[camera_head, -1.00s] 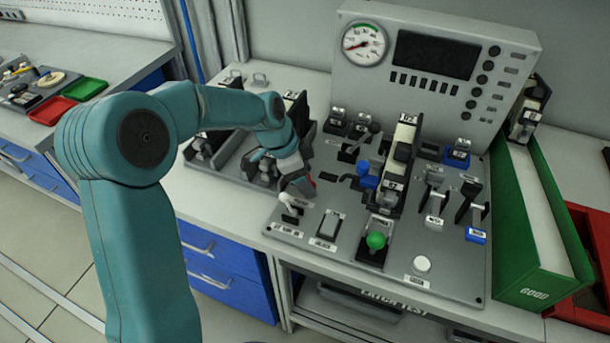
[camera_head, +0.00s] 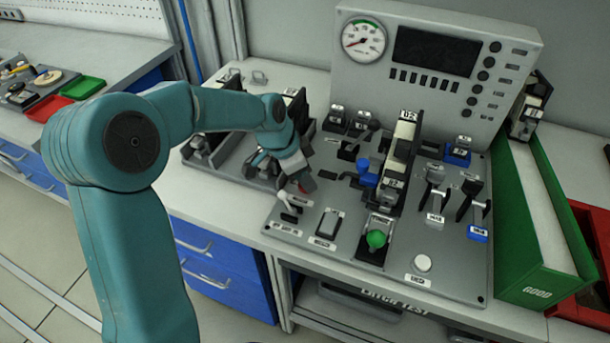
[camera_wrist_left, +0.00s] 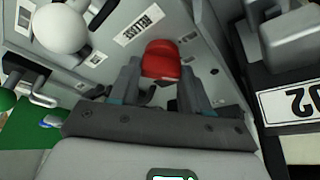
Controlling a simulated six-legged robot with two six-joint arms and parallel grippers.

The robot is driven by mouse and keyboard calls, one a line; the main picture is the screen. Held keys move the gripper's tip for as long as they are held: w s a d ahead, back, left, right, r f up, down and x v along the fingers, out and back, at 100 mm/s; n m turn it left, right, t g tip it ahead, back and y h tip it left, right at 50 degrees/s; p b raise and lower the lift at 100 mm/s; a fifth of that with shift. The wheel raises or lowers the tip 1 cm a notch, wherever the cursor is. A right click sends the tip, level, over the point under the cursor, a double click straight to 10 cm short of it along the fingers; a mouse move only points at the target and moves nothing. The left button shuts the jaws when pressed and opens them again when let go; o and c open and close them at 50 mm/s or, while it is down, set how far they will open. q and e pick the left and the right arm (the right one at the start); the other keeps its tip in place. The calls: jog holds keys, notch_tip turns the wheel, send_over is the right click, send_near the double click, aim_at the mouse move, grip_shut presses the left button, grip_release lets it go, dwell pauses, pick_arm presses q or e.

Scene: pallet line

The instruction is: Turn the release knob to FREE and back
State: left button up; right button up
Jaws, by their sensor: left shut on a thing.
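The red release knob (camera_wrist_left: 162,62) shows in the left wrist view between the fingers of my left gripper (camera_wrist_left: 158,88), next to a label reading RELEASE (camera_wrist_left: 140,27). My left gripper is shut on it. In the head view my left gripper (camera_head: 302,182) is low over the left part of the grey test panel (camera_head: 390,278). Only a small red piece of the knob shows by the fingertips there. The knob's base and pointer position are hidden, so I cannot tell its setting. My right gripper is not in view.
A white-tipped lever (camera_head: 283,197) stands close to my left gripper. A green ball knob (camera_head: 376,240), a blue knob (camera_head: 368,172) and several black levers stand further right on the panel. A gauge (camera_head: 363,40) is behind. A green GOOD bin (camera_head: 537,293) is at the right.

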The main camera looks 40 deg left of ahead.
pick_arm(q)
jog(key=n+y+b, duration=0.1)
jog(key=n, duration=0.2)
jog(key=shift+t, duration=0.4)
jog(key=shift+d+f+n+y+b, duration=0.1)
jog(key=shift+n+y+b, duration=0.3)
jog(key=shift+n+b, duration=0.55)
jog(key=n+y+b, duration=0.1)
jog(key=n+b, duration=0.1)
jog(key=n, duration=0.1)
jog(key=shift+d+n+y+b, duration=0.1)
jog(key=shift+n+y+b, duration=0.4)
jog(key=shift+n+b, duration=0.45)
jog(key=o, duration=1.1)
jog(key=shift+s+r, duration=0.2)
jog(key=shift+r, duration=0.05)
jog(key=shift+c, duration=0.2)
